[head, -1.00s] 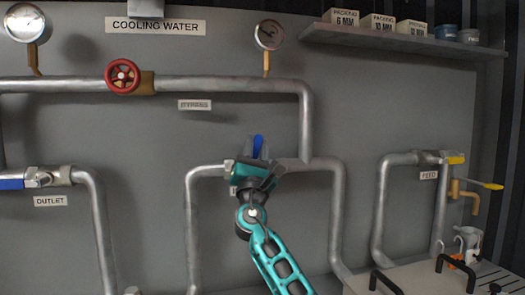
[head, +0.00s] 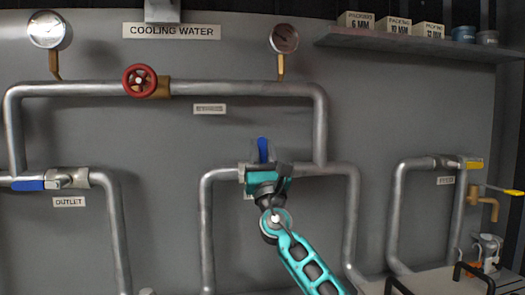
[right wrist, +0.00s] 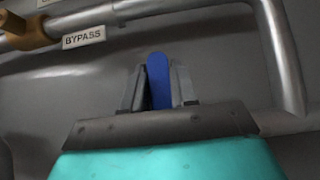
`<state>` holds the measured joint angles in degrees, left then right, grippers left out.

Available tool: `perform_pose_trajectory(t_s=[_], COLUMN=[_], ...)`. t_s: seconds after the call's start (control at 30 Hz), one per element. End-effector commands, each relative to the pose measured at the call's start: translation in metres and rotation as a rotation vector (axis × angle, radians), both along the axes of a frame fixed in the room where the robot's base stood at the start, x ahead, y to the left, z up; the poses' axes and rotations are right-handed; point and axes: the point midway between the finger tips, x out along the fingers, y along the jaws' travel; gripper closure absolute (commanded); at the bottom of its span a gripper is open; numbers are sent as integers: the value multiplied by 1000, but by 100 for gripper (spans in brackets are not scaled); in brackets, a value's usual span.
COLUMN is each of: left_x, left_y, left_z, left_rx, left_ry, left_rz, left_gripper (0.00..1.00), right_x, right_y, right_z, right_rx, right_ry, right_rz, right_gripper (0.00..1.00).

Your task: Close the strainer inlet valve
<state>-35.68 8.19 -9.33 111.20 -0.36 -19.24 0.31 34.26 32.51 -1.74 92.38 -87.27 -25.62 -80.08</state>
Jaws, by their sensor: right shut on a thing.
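A blue lever handle (head: 262,148) stands upright on a valve in the middle pipe run, crosswise to the horizontal pipe there. My right gripper (head: 264,160) reaches up to it from below and hides the valve body and most of the small label behind it. In the right wrist view the blue handle (right wrist: 159,80) stands between the two grey fingers of my right gripper (right wrist: 158,88), which are shut on it. My left gripper is not in view.
A red bypass handwheel (head: 139,80) is on the upper pipe. The outlet valve's blue lever (head: 28,185) lies along its pipe at left. A feed valve with a yellow lever (head: 474,165) is at right. A shelf (head: 420,43) with boxes is at upper right.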

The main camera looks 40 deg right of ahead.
Motion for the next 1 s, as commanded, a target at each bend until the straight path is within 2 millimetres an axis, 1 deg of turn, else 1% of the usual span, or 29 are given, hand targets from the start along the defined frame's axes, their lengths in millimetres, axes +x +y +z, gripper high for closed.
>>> perform_pose_trajectory(t_s=[0.03,0.1,0.13,0.33,0.57,0.67,0.77,0.83,1.0], left_x=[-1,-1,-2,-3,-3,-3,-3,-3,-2], left_y=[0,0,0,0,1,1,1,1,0], left_z=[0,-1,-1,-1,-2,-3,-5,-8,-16], left_rx=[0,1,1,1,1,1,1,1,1], left_ry=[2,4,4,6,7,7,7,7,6], left_rz=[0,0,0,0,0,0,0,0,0], left_gripper=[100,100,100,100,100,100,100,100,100], right_x=[-1,-1,-1,-1,0,-3,-9,-16,-39], right_y=[-1,-1,-1,0,0,2,5,9,21], right_z=[3,3,3,2,1,-3,-12,-21,-48], right_rx=[-4,-5,-5,-3,-2,-2,-2,-2,-1], right_ry=[-3,-4,-4,-3,-1,0,1,1,2], right_rz=[-3,-4,-4,-3,-1,0,1,1,1], right_gripper=[100,100,71,51,51,51,51,51,51])
